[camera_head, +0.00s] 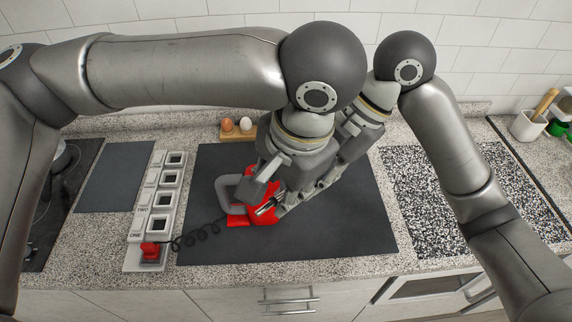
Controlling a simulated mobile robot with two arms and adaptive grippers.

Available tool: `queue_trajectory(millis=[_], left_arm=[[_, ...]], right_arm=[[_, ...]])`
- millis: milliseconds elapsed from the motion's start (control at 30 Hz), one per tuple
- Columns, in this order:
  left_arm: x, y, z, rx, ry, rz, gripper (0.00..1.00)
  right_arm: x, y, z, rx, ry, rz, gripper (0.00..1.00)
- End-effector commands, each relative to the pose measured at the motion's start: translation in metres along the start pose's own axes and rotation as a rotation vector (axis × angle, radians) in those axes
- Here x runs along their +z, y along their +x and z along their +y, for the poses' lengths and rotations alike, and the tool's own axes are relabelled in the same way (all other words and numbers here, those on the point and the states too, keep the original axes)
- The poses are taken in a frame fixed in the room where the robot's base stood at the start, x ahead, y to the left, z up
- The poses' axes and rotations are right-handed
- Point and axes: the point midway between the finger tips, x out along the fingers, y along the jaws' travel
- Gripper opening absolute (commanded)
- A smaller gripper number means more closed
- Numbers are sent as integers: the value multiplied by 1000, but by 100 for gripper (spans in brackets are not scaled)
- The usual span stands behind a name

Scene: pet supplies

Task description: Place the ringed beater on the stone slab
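A red appliance (262,218) with a grey loop handle (222,194) lies on the large dark mat (345,240). A black coiled cord (205,232) runs left from it. My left gripper (263,196) is directly over the red appliance and hides much of it. My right gripper (284,208) comes in close beside it from the right, also at the red appliance. The two overlap, so I cannot tell whether either is open or shut. I cannot make out a ringed beater. A smaller dark slab (112,178) lies at left and a speckled slab (450,205) at right; which is the stone slab is unclear.
A white rack (166,212) with several square openings stands left of the mat, with a red block (151,250) at its near end. Eggs sit in a wooden holder (238,133) behind the mat. A cooktop is at far left, a white pot (527,125) at far right.

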Motion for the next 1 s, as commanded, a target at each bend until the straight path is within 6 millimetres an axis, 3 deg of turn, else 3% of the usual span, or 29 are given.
queue_trajectory(millis=[200, 567, 833, 1000], left_arm=[[0, 24, 0, 1, -1, 0, 34], [0, 30, 0, 1, 0, 1, 34], [0, 29, 0, 1, -1, 1, 1], [0, 29, 0, 1, -1, 1, 0]], right_arm=[[0, 0, 0, 0, 0, 0, 10], [0, 0, 0, 0, 0, 0, 10], [0, 0, 0, 0, 0, 0, 10], [0, 0, 0, -1, -1, 0, 10]])
